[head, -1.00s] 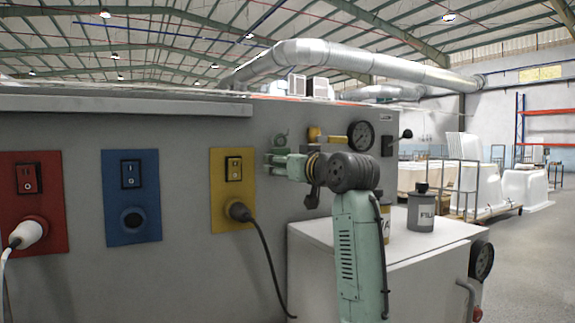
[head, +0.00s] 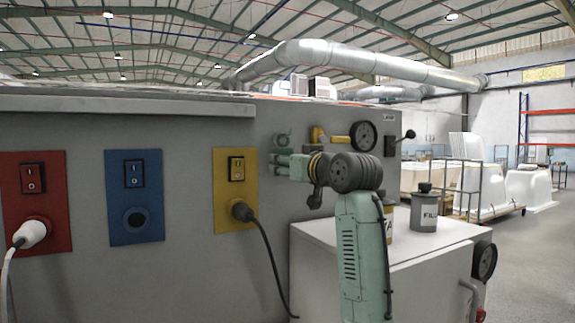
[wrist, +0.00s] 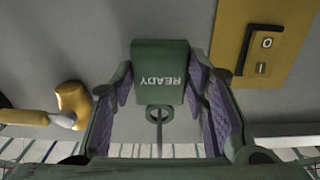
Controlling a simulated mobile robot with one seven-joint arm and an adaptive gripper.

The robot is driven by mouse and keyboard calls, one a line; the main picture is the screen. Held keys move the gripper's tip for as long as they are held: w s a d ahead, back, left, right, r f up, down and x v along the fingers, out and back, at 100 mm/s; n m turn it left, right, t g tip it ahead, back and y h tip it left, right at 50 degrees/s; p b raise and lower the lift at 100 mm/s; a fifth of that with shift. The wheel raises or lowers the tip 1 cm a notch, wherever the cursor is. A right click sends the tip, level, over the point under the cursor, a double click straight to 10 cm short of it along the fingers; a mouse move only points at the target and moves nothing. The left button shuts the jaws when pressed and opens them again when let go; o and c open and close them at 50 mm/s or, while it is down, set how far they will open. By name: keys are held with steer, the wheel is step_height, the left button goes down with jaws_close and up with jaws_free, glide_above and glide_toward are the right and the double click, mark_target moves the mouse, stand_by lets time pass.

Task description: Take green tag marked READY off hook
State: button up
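The green tag (wrist: 160,70) marked READY is in the wrist view, with its lettering upside down there. Its ring (wrist: 160,112) is around a thin hook (wrist: 159,132). My gripper (wrist: 161,88) is open, with one purple-padded finger on each side of the tag; whether the pads touch its edges I cannot tell. In the head view my gripper (head: 281,163) is at the grey panel, just below a green ring-shaped part (head: 284,141); the fingers hide what is below it.
A yellow switch plate (head: 235,189) with a plugged cable is to the left.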

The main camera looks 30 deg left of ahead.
steer(key=c, duration=0.6)
steer(key=shift+o, duration=0.2)
steer(key=shift+r, duration=0.2)
steer(key=shift+r, duration=0.5)
steer(key=shift+r, duration=0.4)
steer(key=shift+s+d, duration=0.1)
steer(key=shift+d, duration=0.1)
steer(key=b+v, duration=0.3)
steer(key=v, duration=0.4)
steer(key=shift+f, duration=0.15)
stand_by(0.6)
